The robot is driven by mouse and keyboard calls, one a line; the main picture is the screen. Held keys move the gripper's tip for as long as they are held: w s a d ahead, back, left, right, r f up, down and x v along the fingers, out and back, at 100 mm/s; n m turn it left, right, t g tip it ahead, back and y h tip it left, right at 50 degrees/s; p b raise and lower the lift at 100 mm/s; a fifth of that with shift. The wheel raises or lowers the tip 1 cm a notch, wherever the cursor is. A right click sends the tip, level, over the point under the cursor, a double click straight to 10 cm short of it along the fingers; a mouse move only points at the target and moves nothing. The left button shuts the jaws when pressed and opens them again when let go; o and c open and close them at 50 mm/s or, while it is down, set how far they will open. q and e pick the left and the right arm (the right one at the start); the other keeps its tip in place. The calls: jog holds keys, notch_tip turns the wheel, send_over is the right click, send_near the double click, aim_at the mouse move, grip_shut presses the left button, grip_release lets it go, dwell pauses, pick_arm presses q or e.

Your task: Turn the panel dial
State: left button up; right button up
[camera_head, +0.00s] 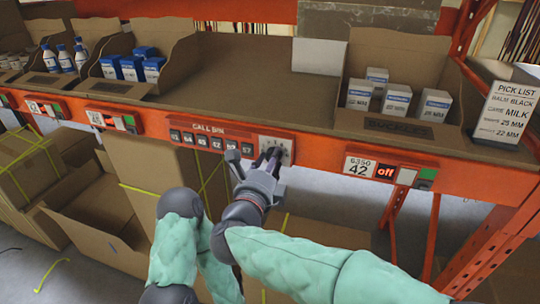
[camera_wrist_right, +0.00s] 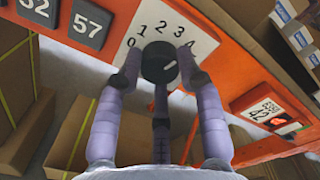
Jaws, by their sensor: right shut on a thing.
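The panel dial is a black round knob (camera_wrist_right: 158,62) with a white mark, on a white plate (camera_wrist_right: 172,28) numbered 0 to 4 in the right wrist view. The mark points right, roughly towards 3 or 4; I cannot tell exactly. My right gripper (camera_wrist_right: 160,68) has its fingers around the knob, shut on it. In the head view my right gripper (camera_head: 272,155) reaches up to the plate (camera_head: 285,145) at the right end of the CALL BIN panel (camera_head: 230,132), and its fingers hide most of the dial. My left gripper is not in view.
Buttons (camera_head: 203,141) line the panel left of the dial. A box reading "42" and "off" (camera_head: 385,171) sits on the orange beam to the right. Cardboard bins (camera_head: 395,128) stand on the shelf above, and cardboard boxes (camera_head: 140,165) below. A pick list sign (camera_head: 507,110) stands far right.

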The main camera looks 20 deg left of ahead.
jog(key=n+p, duration=0.2)
jog(key=n, duration=0.1)
jog(key=n+p, duration=0.1)
jog(key=shift+d+f+n, duration=0.1)
jog(key=shift+f+n, duration=0.2)
jog(key=shift+n+p, duration=1.55)
jog(key=shift+n, duration=0.35)
jog(key=o, duration=1.1)
jog(key=shift+d+r, duration=0.1)
jog(key=shift+r, duration=0.05)
jog(key=shift+o, duration=0.2)
jog(key=shift+r, duration=0.1)
notch_tip(320, 180, up, 10)
